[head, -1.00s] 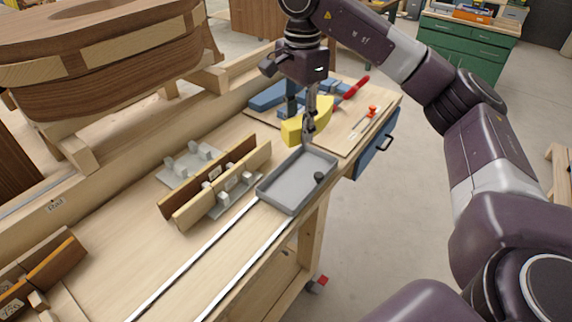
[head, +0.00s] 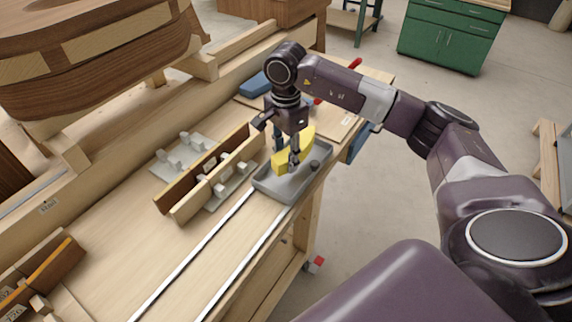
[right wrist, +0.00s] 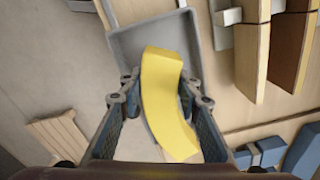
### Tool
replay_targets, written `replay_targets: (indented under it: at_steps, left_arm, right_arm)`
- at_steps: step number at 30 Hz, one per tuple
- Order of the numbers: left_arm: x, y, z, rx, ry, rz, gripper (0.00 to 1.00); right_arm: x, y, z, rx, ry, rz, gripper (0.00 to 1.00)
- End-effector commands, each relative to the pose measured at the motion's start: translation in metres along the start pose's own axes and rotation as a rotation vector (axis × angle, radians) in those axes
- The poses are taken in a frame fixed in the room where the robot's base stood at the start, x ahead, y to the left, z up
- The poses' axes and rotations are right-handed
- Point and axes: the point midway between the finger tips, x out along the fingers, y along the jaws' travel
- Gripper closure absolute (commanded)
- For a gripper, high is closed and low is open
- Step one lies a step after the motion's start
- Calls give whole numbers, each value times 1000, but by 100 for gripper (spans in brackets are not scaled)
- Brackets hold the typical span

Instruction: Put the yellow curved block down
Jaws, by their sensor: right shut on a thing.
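The yellow curved block (head: 283,160) is between the fingers of my right gripper (head: 287,158), which is shut on it. The right wrist view also shows the yellow curved block (right wrist: 167,105) between the two fingers of my right gripper (right wrist: 160,100). The block overlaps a grey tray (head: 268,187) in the head view; in the right wrist view the grey tray (right wrist: 128,48) lies beyond the block's far end. I cannot tell whether the block touches the tray floor. My left gripper is not in view.
Wooden form boards (head: 205,172) in grey clamps stand left of the tray. A small dark round piece (head: 314,165) is at the tray's right side. Blue pieces and a red-handled tool (head: 352,64) lie behind.

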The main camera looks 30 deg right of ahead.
Motion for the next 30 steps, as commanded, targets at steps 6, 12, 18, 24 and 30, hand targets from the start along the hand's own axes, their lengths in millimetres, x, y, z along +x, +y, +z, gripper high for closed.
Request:
replay_targets:
  at_steps: [6, 12, 18, 24, 30]
  left_arm:
    - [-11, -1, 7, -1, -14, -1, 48]
    - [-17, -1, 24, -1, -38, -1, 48]
    - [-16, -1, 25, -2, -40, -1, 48]
    - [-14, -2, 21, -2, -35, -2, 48]
    - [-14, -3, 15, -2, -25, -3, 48]
  right_arm:
    - [24, 1, 0, -1, 0, 4, 100]
    - [45, 0, 0, 0, 1, -1, 100]
    - [47, 0, 0, -1, 1, -2, 100]
    - [48, 0, 0, -1, 0, -1, 62]
    - [48, 0, 0, -1, 0, -1, 51]
